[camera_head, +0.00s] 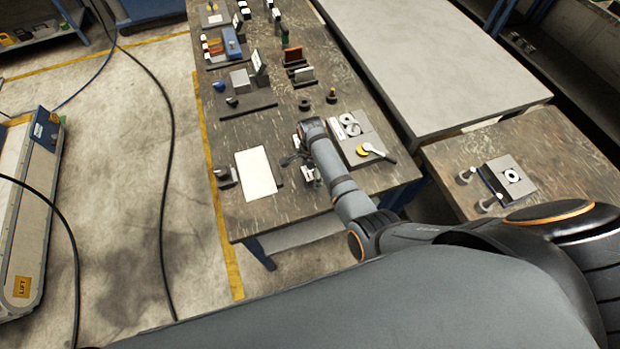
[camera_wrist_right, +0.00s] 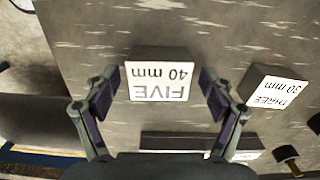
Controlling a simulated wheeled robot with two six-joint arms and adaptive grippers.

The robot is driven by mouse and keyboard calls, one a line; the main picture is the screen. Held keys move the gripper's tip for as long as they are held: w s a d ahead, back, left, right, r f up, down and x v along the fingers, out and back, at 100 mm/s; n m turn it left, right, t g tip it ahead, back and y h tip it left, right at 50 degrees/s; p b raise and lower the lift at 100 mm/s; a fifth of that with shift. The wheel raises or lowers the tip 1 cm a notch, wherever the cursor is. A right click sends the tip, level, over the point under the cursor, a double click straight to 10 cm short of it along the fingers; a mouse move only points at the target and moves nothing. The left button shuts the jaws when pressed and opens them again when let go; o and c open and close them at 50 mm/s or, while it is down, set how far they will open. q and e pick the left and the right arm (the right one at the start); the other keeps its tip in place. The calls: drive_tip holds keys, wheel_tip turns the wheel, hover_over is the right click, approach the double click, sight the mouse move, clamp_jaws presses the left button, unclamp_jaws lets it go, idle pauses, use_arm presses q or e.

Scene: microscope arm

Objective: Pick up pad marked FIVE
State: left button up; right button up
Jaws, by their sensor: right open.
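The pad marked FIVE (camera_wrist_right: 160,88) is a dark block with a white label reading "FIVE 40 mm", upside down in the right wrist view. It lies on the worn grey table. My right gripper (camera_wrist_right: 160,78) is open, with one finger on each side of the pad and a small gap visible on both sides. In the head view my right gripper (camera_head: 293,160) is over the near part of the table, and the arm hides much of what is beneath it. I cannot make out the FIVE pad there. My left gripper is not in view.
A pad labelled 30 mm (camera_wrist_right: 275,92) lies right of the FIVE pad. A dark bar (camera_wrist_right: 175,141) lies close below it in the wrist view. In the head view, a white plate (camera_head: 256,173) lies left of my gripper and a grey tray with rings (camera_head: 366,145) lies right.

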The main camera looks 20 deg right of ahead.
drive_tip(key=shift+s+r, duration=0.1)
drive_tip(key=shift+r, duration=0.1)
drive_tip(key=c, duration=0.4)
clamp_jaws()
drive_tip(key=shift+r, duration=0.15)
